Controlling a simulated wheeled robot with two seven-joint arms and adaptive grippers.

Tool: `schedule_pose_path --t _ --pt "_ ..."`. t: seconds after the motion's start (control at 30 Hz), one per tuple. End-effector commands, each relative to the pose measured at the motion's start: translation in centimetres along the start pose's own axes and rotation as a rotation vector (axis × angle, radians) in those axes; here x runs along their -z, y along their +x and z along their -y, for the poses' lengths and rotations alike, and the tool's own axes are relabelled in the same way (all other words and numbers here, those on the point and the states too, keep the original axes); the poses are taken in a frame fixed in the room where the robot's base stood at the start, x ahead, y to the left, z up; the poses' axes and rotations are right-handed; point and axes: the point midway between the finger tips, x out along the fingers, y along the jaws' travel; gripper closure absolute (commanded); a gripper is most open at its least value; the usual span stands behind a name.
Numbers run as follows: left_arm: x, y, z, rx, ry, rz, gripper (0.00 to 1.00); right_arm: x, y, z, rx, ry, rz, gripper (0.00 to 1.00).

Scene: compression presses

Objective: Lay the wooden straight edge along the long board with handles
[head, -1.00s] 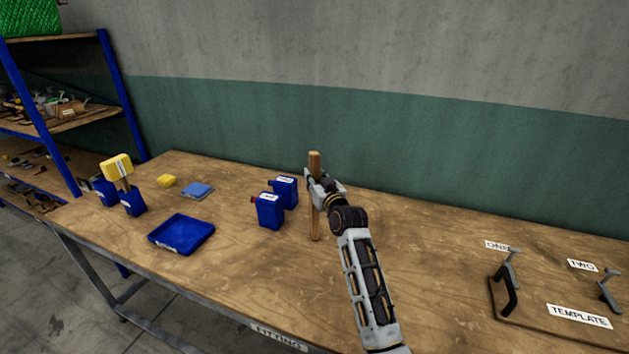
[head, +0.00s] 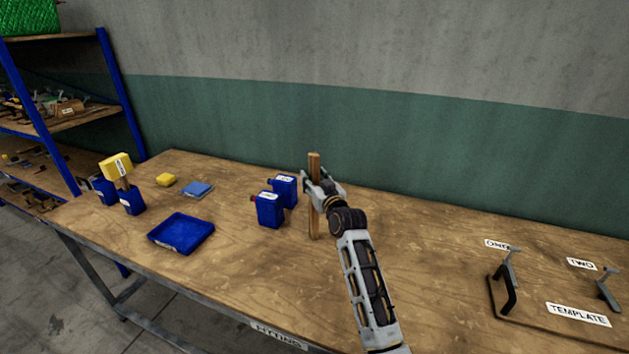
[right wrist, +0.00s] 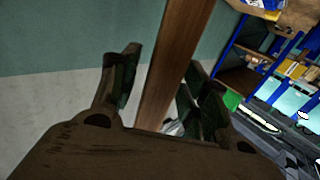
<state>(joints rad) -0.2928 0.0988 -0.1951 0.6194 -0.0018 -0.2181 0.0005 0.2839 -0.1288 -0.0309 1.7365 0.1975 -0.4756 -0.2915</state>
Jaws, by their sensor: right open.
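The wooden straight edge (head: 314,222) is a narrow brown strip standing upright near the middle of the bench. Its lower end appears to meet the bench top. My right gripper (head: 318,186) is open, with its fingers beside the upper half of the strip. In the right wrist view, the straight edge (right wrist: 178,62) passes between the spread fingers of the right gripper (right wrist: 165,88); contact is unclear. The long board with handles (head: 540,322) lies at the right, labelled TEMPLATE, with a dark handle (head: 507,290) and grey clamp-like parts. My left gripper is not in view.
Two blue containers (head: 269,210) stand just left of the straight edge. The bench (head: 430,255) is clear between my right arm and the board.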

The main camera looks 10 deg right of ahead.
Motion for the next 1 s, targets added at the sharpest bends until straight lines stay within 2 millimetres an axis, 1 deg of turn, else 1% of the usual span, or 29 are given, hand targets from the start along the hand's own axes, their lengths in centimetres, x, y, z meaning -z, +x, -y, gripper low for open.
schedule_pose_path --t 0.17,0.37,0.57,1.0 --pt "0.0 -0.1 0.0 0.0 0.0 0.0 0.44 0.4 0.0 0.0 0.0 0.001 -0.001 0.55" --pt "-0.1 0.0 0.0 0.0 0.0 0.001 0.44 0.2 -0.9 0.0 -0.001 0.0 0.0 0.55" --pt "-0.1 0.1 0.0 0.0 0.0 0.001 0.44 0.2 -2.5 0.0 0.0 0.0 0.0 0.55" --pt "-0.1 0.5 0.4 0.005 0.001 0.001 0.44 0.1 -6.8 0.0 0.0 -0.001 0.001 0.55"
